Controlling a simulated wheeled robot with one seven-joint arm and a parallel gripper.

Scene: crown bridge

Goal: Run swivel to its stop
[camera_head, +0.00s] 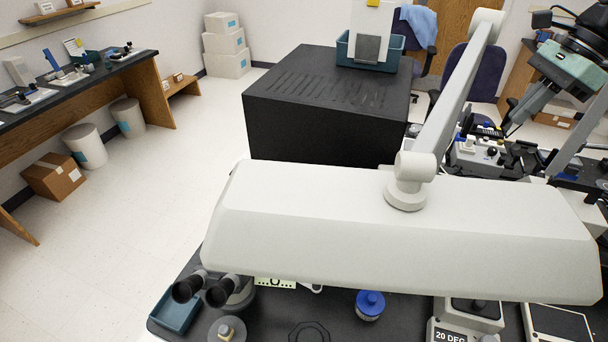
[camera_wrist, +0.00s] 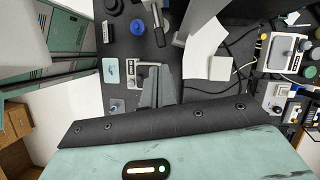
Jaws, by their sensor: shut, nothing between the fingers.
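My gripper (camera_head: 510,128) is at the upper right of the head view, its teal wrist above and its grey fingers slanting down to the left over a bench with instruments. The fingers are shut and empty. In the wrist view my gripper (camera_wrist: 158,70) points at a small light-grey device (camera_wrist: 143,74) on a dark bench top; the fingers hide part of it, and I cannot tell whether they touch it. No part is clearly recognisable as the swivel. A box marked "20 DEG" (camera_head: 448,336) stands at the bottom of the head view, cut off by the frame.
A long white lamp-like housing (camera_head: 330,225) on a jointed arm (camera_head: 455,95) covers much of the near bench. Beside it are microscope eyepieces (camera_head: 205,288) and a blue-capped jar (camera_head: 370,304). A black cabinet (camera_head: 320,100) stands behind. In the wrist view, cables (camera_wrist: 240,65) lie right of the fingers.

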